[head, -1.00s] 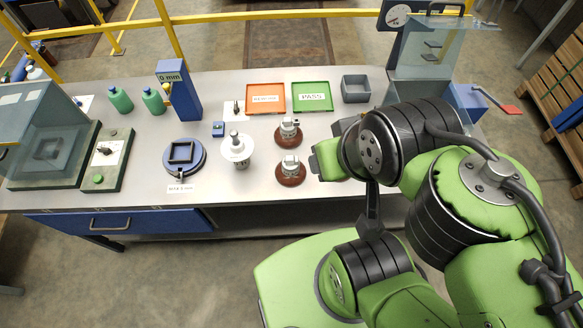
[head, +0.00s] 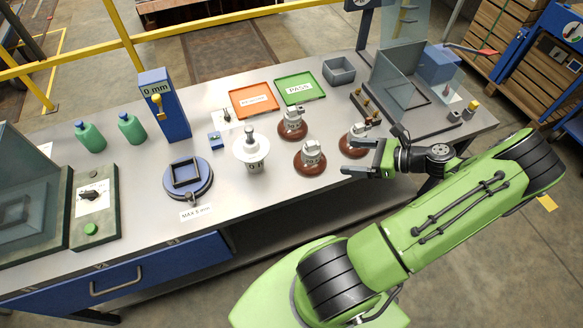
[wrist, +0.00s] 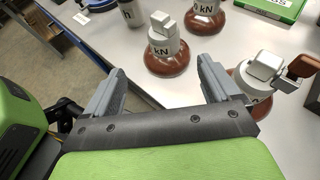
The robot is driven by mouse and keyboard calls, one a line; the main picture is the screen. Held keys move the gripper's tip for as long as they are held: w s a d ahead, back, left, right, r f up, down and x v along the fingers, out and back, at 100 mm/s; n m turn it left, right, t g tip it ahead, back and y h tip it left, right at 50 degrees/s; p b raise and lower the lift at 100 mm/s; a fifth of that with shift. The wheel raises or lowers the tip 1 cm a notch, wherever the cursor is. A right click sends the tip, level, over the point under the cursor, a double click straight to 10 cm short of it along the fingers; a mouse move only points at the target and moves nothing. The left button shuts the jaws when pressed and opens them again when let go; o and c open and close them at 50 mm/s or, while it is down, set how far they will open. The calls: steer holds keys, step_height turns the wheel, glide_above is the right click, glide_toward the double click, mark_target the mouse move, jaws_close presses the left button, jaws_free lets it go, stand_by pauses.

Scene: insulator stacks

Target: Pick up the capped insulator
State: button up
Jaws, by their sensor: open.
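Three brown-skirted insulators with grey metal tops stand upright on the bench: a front one (head: 310,160), a back one (head: 292,124) and a right one (head: 354,142). I cannot tell for sure which is the capped insulator. The right one (wrist: 256,80) has a brown block beside its grey top in the wrist view. My gripper (head: 354,157) is open and empty, reaching in from the right near the front and right insulators. In the wrist view, the front insulator (wrist: 166,50) lies beyond the gap between my open fingers (wrist: 160,80).
An orange tray (head: 254,101), a green PASS tray (head: 300,89) and a grey bin (head: 339,71) lie behind. A row of small brass-coloured parts (head: 366,103) and a clear-walled box (head: 400,85) stand right. A blue round gauge (head: 187,178) sits left.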

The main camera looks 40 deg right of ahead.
steer(key=b, duration=0.2)
glide_toward(306, 151)
steer(key=w+f, duration=0.2)
steer(key=w+a+f, duration=0.1)
steer(key=w+f, duration=0.1)
steer(key=shift+a+f, duration=0.1)
steer(key=shift+f, duration=0.05)
steer(key=x, duration=0.6)
steer(key=shift+w+r+b, duration=0.25)
steer(key=shift+b, duration=0.1)
jaws_close()
steer(key=shift+r, duration=0.15)
